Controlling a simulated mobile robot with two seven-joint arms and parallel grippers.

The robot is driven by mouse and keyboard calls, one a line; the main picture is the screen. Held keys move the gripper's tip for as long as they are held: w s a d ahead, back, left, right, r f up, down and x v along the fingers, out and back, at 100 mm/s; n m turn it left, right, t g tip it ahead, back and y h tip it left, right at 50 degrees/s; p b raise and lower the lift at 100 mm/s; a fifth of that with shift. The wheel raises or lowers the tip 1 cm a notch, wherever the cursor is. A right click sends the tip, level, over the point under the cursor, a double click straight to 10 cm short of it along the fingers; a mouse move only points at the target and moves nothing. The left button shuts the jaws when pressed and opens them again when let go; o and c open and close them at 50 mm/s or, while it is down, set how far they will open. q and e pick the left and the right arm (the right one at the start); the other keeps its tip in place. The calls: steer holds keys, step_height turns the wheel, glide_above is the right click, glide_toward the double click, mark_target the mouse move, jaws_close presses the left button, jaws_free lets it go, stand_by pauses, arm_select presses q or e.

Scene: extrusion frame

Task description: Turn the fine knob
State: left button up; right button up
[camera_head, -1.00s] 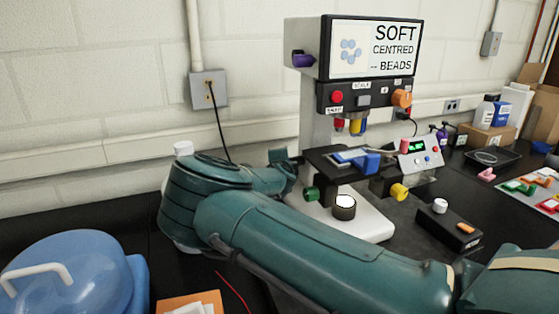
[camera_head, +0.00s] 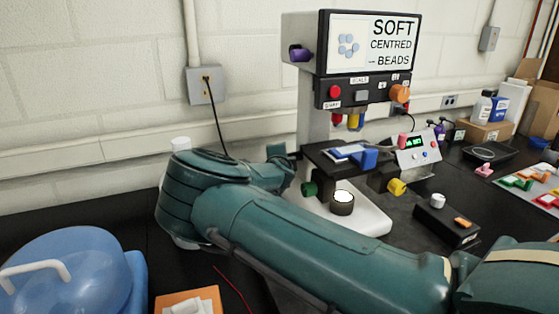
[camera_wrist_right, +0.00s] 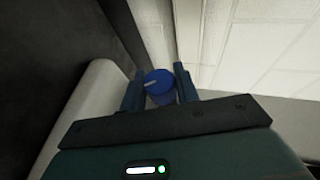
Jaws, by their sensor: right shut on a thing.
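A blue round knob (camera_wrist_right: 159,88) with a pale line on its face sits between the two fingers of my right gripper (camera_wrist_right: 159,73) in the right wrist view. The gripper is shut on it. In the head view, my right arm reaches across from the right to the left side of the microscope (camera_head: 314,125), and its gripper end (camera_head: 280,165) is beside the body there. The blue knob is hidden in that view. A green knob (camera_head: 309,188) and a yellow knob (camera_head: 397,187) show on the microscope. My left gripper is not in view.
A blue see-through dome (camera_head: 70,275) with a white handle stands at the front left. A wall socket with a cable (camera_head: 206,86) is behind. A black box (camera_head: 446,222) and a dark tray (camera_head: 487,151) lie to the right. My arm fills the front.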

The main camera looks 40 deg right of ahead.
steer(key=shift+f+t+b, duration=0.25)
steer(key=shift+t+b, duration=0.05)
steer(key=shift+b, duration=0.6)
steer(key=shift+m+t+h+b, duration=0.3)
steer(key=shift+t+h+b, duration=0.25)
steer(key=shift+b, duration=0.35)
steer(key=m+t+h+b, duration=0.1)
steer(key=t+b, duration=0.1)
steer(key=b, duration=0.2)
steer(key=shift+t+h, duration=0.25)
steer(key=shift+h, duration=0.1)
steer(key=shift+r+m+t+h+b, duration=0.15)
steer(key=shift+m+t+h+b, duration=0.3)
steer(key=shift+b, duration=0.35)
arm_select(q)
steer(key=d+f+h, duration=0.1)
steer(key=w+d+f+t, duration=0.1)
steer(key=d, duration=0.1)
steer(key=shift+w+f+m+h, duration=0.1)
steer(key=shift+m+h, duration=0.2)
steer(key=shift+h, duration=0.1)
arm_select(e)
steer(key=shift+r, duration=0.1)
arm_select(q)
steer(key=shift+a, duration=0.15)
arm_select(e)
steer(key=shift+r, duration=0.1)
